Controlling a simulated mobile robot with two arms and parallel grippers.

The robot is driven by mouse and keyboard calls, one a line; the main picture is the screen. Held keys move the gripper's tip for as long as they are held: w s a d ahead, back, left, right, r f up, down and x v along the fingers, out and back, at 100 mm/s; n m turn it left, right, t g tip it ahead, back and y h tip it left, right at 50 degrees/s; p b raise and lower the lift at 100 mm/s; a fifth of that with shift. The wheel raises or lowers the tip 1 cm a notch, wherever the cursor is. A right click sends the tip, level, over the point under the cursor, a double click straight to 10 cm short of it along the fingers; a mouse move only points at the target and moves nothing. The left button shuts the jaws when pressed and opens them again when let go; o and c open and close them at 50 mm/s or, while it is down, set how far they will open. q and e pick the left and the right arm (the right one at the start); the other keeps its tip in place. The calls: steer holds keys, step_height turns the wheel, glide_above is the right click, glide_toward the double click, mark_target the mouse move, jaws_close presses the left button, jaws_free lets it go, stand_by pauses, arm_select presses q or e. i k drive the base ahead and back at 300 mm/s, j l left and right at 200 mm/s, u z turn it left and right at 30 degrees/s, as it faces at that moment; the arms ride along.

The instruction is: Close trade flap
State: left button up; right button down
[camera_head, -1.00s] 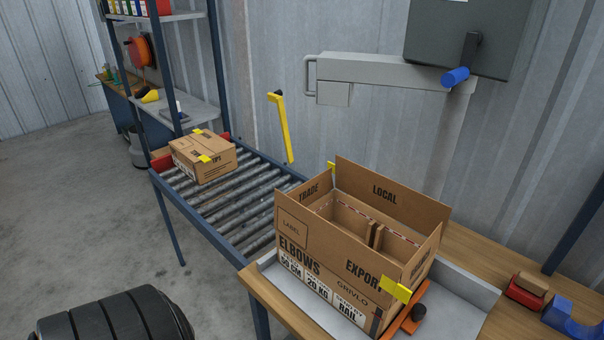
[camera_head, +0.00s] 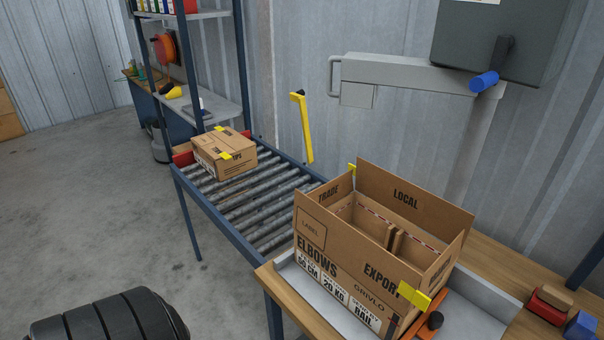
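The open cardboard box (camera_head: 345,262) marked ELBOWS sits in a grey metal tray (camera_head: 487,315) on the wooden bench. Its trade flap (camera_head: 328,194), at the box's left end, stands up. The local flap (camera_head: 405,200) stands up along the back. The right-end flap (camera_head: 443,265) also stands up. EXPORT is printed along the near side, which also looks raised. Cardboard dividers (camera_head: 367,222) show inside the box. Neither of my grippers is in view.
A roller conveyor (camera_head: 250,205) joins the bench at left, carrying a smaller taped box (camera_head: 222,156). A yellow bar (camera_head: 303,128) stands behind it. Red and blue items (camera_head: 548,305) lie at right.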

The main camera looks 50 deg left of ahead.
mark_target(327, 194)
steer(key=j+u, duration=0.15)
steer(key=u, duration=0.25)
steer(key=j+u, duration=0.2)
steer(key=u, duration=0.15)
steer(key=j+u, duration=0.15)
steer(key=u, duration=0.25)
steer(key=j+u, duration=0.2)
steer(key=u, duration=0.2)
steer(key=i+l, duration=0.05)
